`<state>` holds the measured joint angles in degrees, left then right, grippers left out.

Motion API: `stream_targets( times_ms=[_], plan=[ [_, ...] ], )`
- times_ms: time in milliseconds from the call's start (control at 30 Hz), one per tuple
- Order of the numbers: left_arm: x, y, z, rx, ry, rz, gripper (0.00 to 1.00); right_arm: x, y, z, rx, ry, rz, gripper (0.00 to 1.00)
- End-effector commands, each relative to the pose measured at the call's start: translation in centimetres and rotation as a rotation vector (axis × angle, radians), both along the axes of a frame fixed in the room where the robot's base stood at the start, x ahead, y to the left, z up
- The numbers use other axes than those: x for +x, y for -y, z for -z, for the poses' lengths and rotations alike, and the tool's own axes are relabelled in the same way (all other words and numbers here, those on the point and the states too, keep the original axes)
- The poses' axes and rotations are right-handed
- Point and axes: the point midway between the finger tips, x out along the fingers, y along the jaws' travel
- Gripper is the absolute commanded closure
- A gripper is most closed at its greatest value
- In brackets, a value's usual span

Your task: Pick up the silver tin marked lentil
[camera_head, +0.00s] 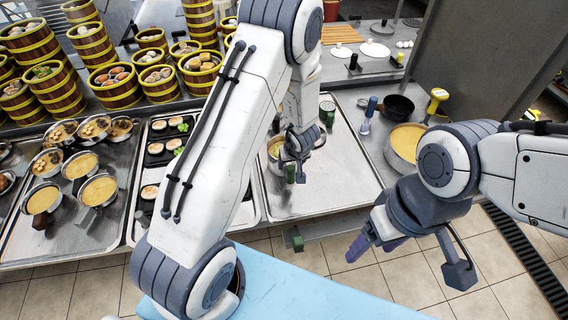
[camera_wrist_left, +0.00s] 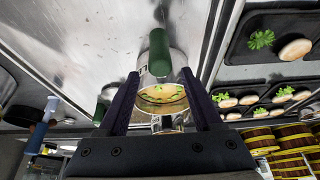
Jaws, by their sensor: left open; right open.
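I cannot read a lentil marking in either view. A small silver pan (camera_head: 275,147) with yellow contents sits on the metal tray, partly hidden by my left gripper (camera_head: 292,165). In the left wrist view a round silver vessel (camera_wrist_left: 162,98) with yellow contents and green garnish shows between the fingers, with a green handle-like cylinder (camera_wrist_left: 158,52). My left gripper is open around its outline; I cannot tell whether the fingers touch it. My right gripper (camera_head: 375,246) is open and empty in front of the counter.
Several silver pans (camera_head: 80,165) of yellow food sit on the left tray. Black plates with buns (camera_head: 153,170) lie on the middle tray. Steamer towers (camera_head: 32,40) stand behind. A dark pot (camera_head: 398,107) and a yellow-filled pot (camera_head: 406,140) stand right of the metal tray.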

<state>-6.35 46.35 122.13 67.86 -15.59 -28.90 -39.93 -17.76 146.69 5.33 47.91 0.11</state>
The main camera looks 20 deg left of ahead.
Motion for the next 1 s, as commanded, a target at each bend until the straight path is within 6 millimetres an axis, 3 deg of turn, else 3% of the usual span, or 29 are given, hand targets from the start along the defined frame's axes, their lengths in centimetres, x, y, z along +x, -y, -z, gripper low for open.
stream_targets(
  times_ms=[300, 600, 633, 800, 1000],
  plan=[
    [1.0, -1.0, 4.2, 0.000, -0.001, -0.001, 0.33, 0.0, 0.0, 1.4, 0.000, 0.000, -0.001, 0.29],
    [1.3, -1.1, 4.6, 0.000, 0.000, 0.001, 0.33, 0.0, 0.0, 1.4, 0.000, 0.000, -0.001, 0.29],
    [1.3, -1.1, 4.6, 0.000, 0.000, 0.001, 0.37, 0.0, 0.0, 1.4, 0.000, 0.000, -0.001, 0.29],
    [1.3, -1.1, 4.6, -0.001, -0.001, 0.001, 1.00, 0.0, 0.0, 1.4, 0.000, 0.000, -0.001, 0.29],
    [1.2, -1.1, 4.6, -0.001, 0.000, 0.000, 1.00, 0.0, 0.0, 1.4, 0.000, 0.000, -0.001, 0.29]
  ],
)
